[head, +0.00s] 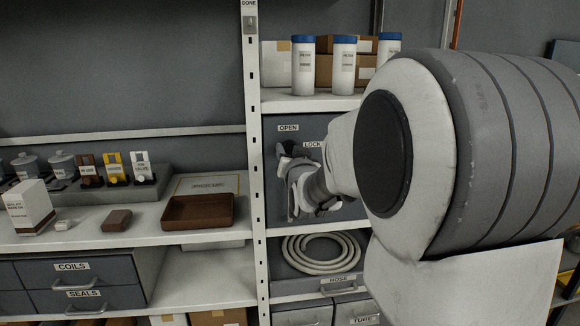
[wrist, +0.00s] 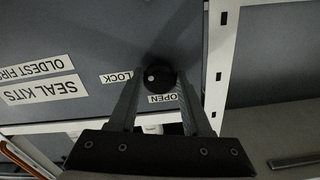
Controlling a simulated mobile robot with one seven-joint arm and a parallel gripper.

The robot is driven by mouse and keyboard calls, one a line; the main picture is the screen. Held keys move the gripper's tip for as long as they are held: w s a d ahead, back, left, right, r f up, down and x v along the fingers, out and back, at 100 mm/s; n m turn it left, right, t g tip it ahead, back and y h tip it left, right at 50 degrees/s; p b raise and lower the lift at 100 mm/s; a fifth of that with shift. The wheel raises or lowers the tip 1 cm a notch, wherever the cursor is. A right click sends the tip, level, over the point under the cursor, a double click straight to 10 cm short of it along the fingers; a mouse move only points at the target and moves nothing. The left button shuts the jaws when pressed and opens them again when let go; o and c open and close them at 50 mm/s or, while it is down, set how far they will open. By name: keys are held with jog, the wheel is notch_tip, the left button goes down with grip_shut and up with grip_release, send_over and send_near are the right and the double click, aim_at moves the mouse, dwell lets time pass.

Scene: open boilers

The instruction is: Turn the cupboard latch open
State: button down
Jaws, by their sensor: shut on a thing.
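The grey cupboard door (head: 345,130) is closed in its white frame at the middle of the head view. It carries an OPEN label (head: 288,128) and a LOCK label (head: 312,145). In the wrist view, which is upside down, the black round latch knob (wrist: 154,76) sits between the two fingers of my gripper (wrist: 158,80), near the LOCK label (wrist: 117,77) and the OPEN label (wrist: 162,98). My gripper is shut on it. In the head view my gripper (head: 289,168) is against the door, and my wrist hides most of the latch. The knob's exact turn is unclear.
White frame upright (head: 254,170) stands just left of the door. Bottles (head: 303,66) and boxes stand on the shelf above. A coiled hose (head: 320,252) lies below. A shelf at left holds a brown tray (head: 198,212) and small parts. My arm fills the right side.

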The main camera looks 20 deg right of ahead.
jog(key=m+b, duration=0.5)
jog(key=shift+f, duration=0.15)
jog(key=shift+r+m+b, duration=0.2)
jog(key=shift+m+b, duration=1.25)
jog(key=shift+m, duration=1.05)
jog(key=shift+c, duration=1.7)
grip_release()
jog(key=shift+a, duration=0.1)
